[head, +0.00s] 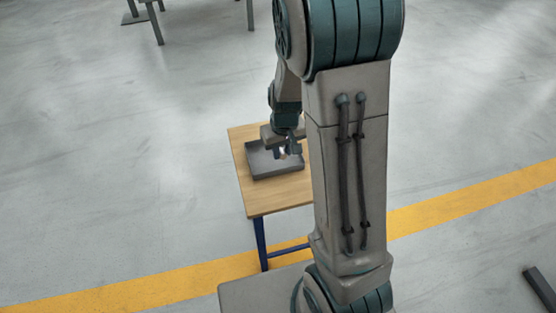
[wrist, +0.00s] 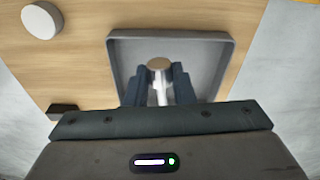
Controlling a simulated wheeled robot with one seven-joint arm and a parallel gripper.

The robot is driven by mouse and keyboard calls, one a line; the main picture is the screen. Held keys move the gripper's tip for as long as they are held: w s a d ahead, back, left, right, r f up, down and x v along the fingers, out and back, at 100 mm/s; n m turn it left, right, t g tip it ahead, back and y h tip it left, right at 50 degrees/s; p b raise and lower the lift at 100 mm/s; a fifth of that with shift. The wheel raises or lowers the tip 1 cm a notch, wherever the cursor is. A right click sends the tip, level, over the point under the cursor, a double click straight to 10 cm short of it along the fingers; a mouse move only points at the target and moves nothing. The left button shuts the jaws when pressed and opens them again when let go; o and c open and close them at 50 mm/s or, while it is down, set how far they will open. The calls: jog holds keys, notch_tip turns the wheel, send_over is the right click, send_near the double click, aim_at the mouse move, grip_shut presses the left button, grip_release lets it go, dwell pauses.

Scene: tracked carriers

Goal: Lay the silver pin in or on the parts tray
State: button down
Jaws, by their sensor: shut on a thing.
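The parts tray (wrist: 212,55) is a shallow grey square tray with a raised rim on a wooden table. It also shows in the head view (head: 262,171), partly behind my arm. My gripper (wrist: 161,85) is over the tray, its dark fingers shut on the silver pin (wrist: 160,93). The pin shows as a bright shaft between the fingers with a brownish round end. In the head view my gripper (head: 284,153) is small above the tray. I cannot tell whether the pin touches the tray floor.
The wooden table (head: 272,200) has bare top in front of the tray. In the wrist view a white round object (wrist: 42,20) lies left of the tray, and a small dark block (wrist: 63,111) lies nearer. A yellow line (head: 200,280) crosses the grey floor.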

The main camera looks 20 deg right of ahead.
aim_at(278, 166)
jog(key=shift+w+a+f, duration=0.25)
jog(key=shift+a+f, duration=0.2)
jog(key=shift+a, duration=0.05)
jog(key=shift+f+b, duration=0.6)
jog(key=shift+f, duration=1.3)
jog(key=shift+f, duration=0.2)
jog(key=c, duration=1.2)
grip_release()
jog(key=shift+c, duration=0.2)
